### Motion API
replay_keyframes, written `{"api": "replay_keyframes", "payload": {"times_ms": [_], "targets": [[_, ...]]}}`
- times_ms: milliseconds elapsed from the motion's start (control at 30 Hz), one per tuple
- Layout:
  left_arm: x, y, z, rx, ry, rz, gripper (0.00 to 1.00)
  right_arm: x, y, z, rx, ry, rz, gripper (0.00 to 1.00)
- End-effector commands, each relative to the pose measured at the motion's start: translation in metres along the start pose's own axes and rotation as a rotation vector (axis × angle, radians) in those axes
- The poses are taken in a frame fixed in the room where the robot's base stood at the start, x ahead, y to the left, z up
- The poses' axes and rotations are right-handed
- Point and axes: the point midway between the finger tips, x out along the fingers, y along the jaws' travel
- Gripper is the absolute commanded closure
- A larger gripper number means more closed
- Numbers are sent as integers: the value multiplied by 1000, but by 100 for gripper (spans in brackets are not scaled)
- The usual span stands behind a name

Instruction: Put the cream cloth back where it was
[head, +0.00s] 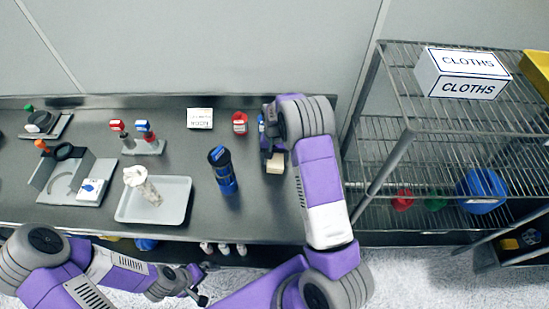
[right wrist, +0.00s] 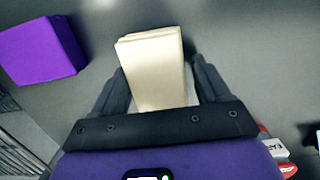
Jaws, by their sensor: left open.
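The cream cloth (head: 276,163) is a small folded block at the right end of the grey table, below my right gripper (head: 268,150). My left gripper (head: 199,284) is open and empty, low in front of the table's front edge. A white box labelled CLOTHS (head: 460,85) stands on the wire rack's top shelf.
The wire rack (head: 400,160) stands right of the table. A pale tray (head: 172,208) holds a white crumpled item (head: 148,186). Bare table surrounds the bottle.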

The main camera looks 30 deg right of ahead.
Motion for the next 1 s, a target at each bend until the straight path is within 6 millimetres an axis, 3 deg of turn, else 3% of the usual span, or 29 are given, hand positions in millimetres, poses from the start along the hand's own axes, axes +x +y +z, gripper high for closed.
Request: {"api": "replay_keyframes", "payload": {"times_ms": [67,467,1000], "targets": [[0,0,0,0,0,0,0,0,0,0,0,-1,1,12],[-4,1,0,0,0,0,0,-9,0,0,0,2,0,12],[-8,3,0,0,0,0,0,-111,0,0,0,3,0,12]]}}
